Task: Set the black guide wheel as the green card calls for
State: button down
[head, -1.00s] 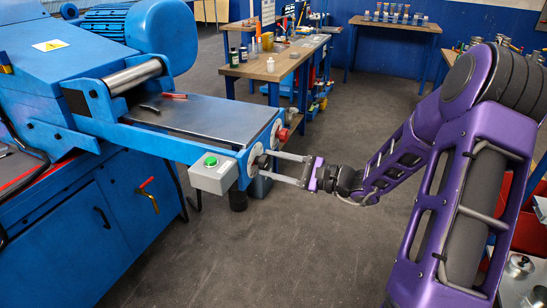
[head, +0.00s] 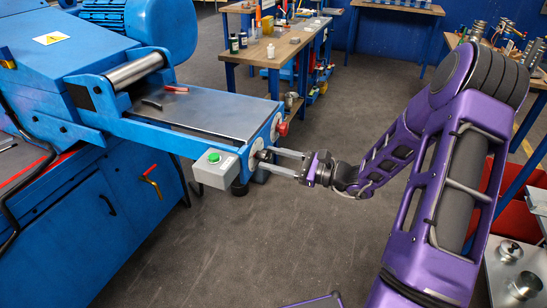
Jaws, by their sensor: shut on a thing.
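The black guide wheel (head: 262,155) is a small dark knob on the end face of the blue machine's arm, in front of a round silver plate (head: 257,146). My gripper (head: 268,158) reaches in from the right with its two grey fingers pointing left. It is shut on the black wheel, whose details are small and partly hidden by the fingers. I cannot make out a green card in this view.
A grey box with a green button (head: 214,158) sits just left of the fingers. A red knob (head: 283,128) is behind them. Red and dark tools lie on the machine's flat top (head: 195,108). A workbench (head: 270,50) stands behind. The floor (head: 230,235) in front is clear.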

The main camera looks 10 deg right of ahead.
jog(key=shift+c, duration=1.5)
grip_release()
jog(key=v, duration=1.7)
jog(key=shift+s+d+b, duration=0.15)
jog(key=shift+d+b, duration=0.05)
jog(key=shift+b, duration=0.1)
